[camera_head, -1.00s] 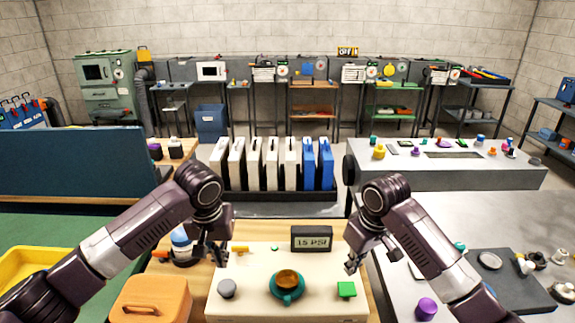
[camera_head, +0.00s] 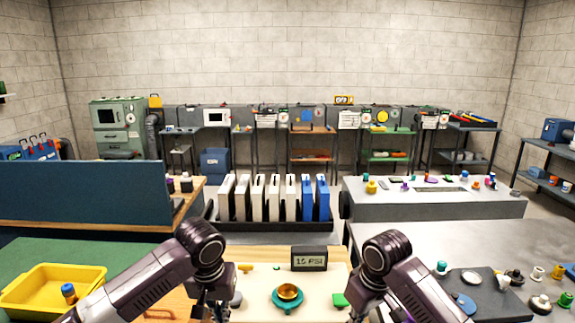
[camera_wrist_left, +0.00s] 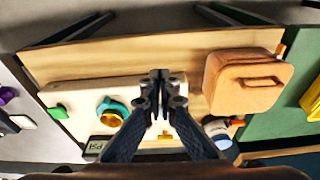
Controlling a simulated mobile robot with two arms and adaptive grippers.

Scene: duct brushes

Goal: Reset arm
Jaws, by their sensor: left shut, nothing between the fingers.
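My left gripper (camera_head: 208,312) is at the bottom of the head view, over the left side of the cream panel (camera_head: 255,273). In the left wrist view its fingertips (camera_wrist_left: 160,80) are together and empty, above the panel's edge. My right gripper (camera_head: 360,314) is at the bottom edge of the head view, near the panel's right side, mostly cut off. The panel bears a teal and brass valve (camera_head: 288,297), a green block (camera_head: 339,300) and a display reading 15 PSI (camera_head: 309,258).
An orange lidded box (camera_wrist_left: 240,82) lies right of my left gripper in the left wrist view. A yellow bin (camera_head: 50,289) stands at the left. A rack of white and blue panels (camera_head: 275,226) stands behind; a grey table (camera_head: 450,246) is at the right.

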